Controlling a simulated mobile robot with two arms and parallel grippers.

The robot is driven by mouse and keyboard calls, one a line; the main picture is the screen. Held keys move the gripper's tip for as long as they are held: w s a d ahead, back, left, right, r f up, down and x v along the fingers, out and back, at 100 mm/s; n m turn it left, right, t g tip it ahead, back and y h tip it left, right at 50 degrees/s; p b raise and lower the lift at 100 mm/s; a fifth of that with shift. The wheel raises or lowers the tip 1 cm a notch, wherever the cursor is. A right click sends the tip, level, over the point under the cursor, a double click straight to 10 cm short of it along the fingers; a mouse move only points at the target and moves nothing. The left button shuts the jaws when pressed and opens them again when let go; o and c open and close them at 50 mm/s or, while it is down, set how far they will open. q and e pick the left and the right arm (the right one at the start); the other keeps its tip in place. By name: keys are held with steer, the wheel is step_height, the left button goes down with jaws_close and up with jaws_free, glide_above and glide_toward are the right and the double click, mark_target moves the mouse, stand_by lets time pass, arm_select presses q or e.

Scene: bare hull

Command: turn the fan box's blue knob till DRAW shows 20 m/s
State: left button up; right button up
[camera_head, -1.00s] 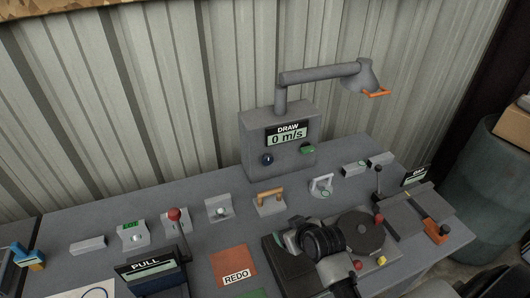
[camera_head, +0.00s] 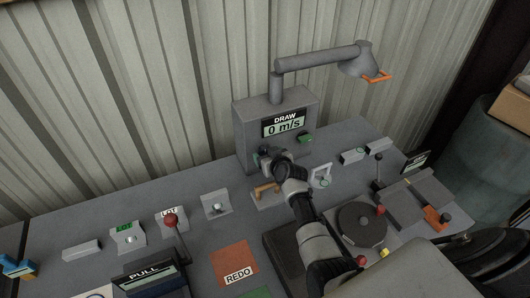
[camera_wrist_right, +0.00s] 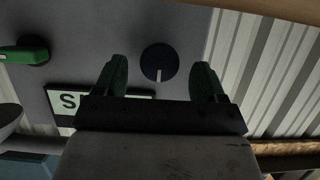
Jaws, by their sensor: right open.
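The grey fan box (camera_head: 245,128) stands at the back of the bench against the wall. Its DRAW display (camera_head: 284,125) reads 0 m/s. My right gripper (camera_head: 264,155) is at the lower left of the box front, where it hides the blue knob in the head view. In the right wrist view the knob (camera_wrist_right: 160,60) is dark and round with a pale pointer mark. My right gripper (camera_wrist_right: 160,80) is open there, one finger to each side of the knob, with gaps visible. The knob appears just ahead of the fingers. My left gripper is out of view.
A green control (camera_head: 305,138) sits right of the knob on the box, and a lamp arm (camera_head: 320,57) reaches over it. An orange handle (camera_head: 266,190) stands below my right gripper. A red-ball lever (camera_head: 171,220) and a turntable (camera_head: 361,222) flank the arm.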

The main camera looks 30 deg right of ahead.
steer(key=shift+x, duration=0.9)
steer(key=shift+w, duration=0.2)
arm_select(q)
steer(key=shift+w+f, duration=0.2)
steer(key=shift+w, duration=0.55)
arm_select(e)
steer(key=shift+s, duration=0.1)
steer(key=c, duration=0.9)
